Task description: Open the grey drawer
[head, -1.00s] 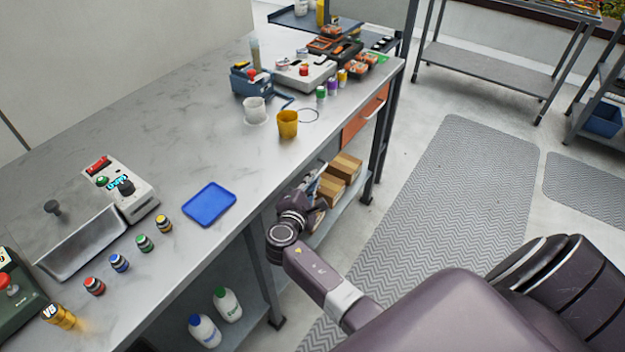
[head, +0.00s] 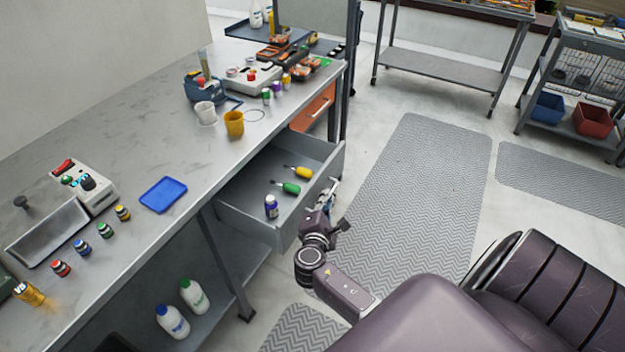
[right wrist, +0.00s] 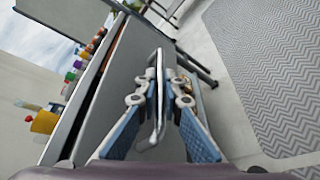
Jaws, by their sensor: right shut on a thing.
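The grey drawer (head: 296,226) is pulled out from under the workbench in the head view. My right gripper (head: 330,190) is at the outer side of the drawer front. In the right wrist view its blue fingers (right wrist: 159,88) are shut around the drawer's thin metal handle (right wrist: 158,110), with the grey drawer front just to the left. My left gripper is in neither view.
The workbench (head: 110,135) holds a blue tray (head: 163,194), a yellow cup (head: 234,123) and several small jars. An orange drawer (head: 313,108) is shut beyond the grey one. Bottles (head: 172,321) stand on the lower shelf. Floor with a grey mat (head: 420,190) is clear to the right.

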